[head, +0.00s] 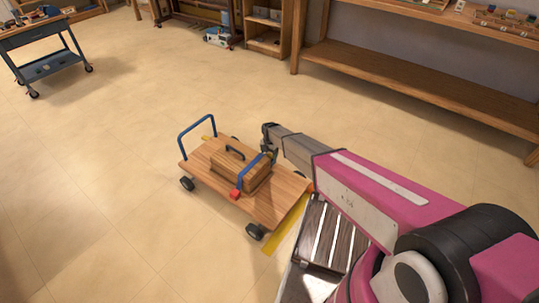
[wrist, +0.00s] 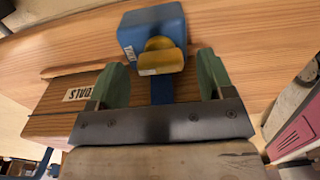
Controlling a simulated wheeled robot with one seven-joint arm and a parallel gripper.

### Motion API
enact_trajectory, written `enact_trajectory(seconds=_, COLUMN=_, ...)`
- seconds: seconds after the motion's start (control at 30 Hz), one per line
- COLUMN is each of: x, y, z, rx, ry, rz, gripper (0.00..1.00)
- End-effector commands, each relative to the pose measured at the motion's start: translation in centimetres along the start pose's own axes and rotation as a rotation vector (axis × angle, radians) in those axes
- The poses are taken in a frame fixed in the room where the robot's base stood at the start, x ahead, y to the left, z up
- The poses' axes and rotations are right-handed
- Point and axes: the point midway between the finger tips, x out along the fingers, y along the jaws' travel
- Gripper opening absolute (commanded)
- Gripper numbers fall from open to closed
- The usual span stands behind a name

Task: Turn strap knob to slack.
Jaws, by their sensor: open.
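A yellow knob (wrist: 163,56) sits on a blue housing (wrist: 150,28) with a pale label, in the wrist view. A blue strap (wrist: 162,92) runs from it to a wooden case (wrist: 60,112). My gripper (wrist: 162,72) is open, with one green finger on each side of the knob's line; I cannot tell if either touches it. In the head view, my gripper (head: 268,146) is at the case's far right side. The wooden case (head: 230,170) lies on a flat cart (head: 275,205), with the blue strap (head: 249,174) across it. My gripper hides the knob there.
The cart has a blue push handle (head: 197,132) and black wheels. A red piece (head: 236,194) is on the strap's near end. Yellow floor tape (head: 285,232) shows beside the cart. A blue trolley (head: 45,45) stands far left, a workbench (head: 430,85) behind. Floor left is clear.

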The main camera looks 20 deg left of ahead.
Motion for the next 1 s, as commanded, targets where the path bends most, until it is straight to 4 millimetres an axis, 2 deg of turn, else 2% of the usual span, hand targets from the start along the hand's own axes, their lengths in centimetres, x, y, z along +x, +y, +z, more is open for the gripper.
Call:
enact_trajectory(seconds=0.1, x=0.94, y=0.03, z=0.03, rx=0.000, ry=0.000, rz=0.000, gripper=0.74)
enact_trajectory(seconds=0.37, x=1.05, y=-0.01, z=0.00, rx=0.000, ry=0.000, rz=0.000, gripper=0.74)
enact_trajectory(seconds=0.47, x=1.04, y=-0.01, z=0.00, rx=0.000, ry=0.000, rz=0.000, gripper=0.45)
enact_trajectory(seconds=0.5, x=1.04, y=-0.01, z=0.00, rx=0.000, ry=0.000, rz=0.000, gripper=0.32)
enact_trajectory(seconds=0.53, x=1.04, y=-0.01, z=0.00, rx=0.000, ry=0.000, rz=0.000, gripper=0.25)
enact_trajectory(seconds=0.77, x=1.03, y=-0.02, z=0.00, rx=0.010, ry=0.000, rz=0.000, gripper=0.25)
enact_trajectory(seconds=1.0, x=1.03, y=-0.01, z=0.00, rx=0.098, ry=0.000, rz=-0.001, gripper=0.25)
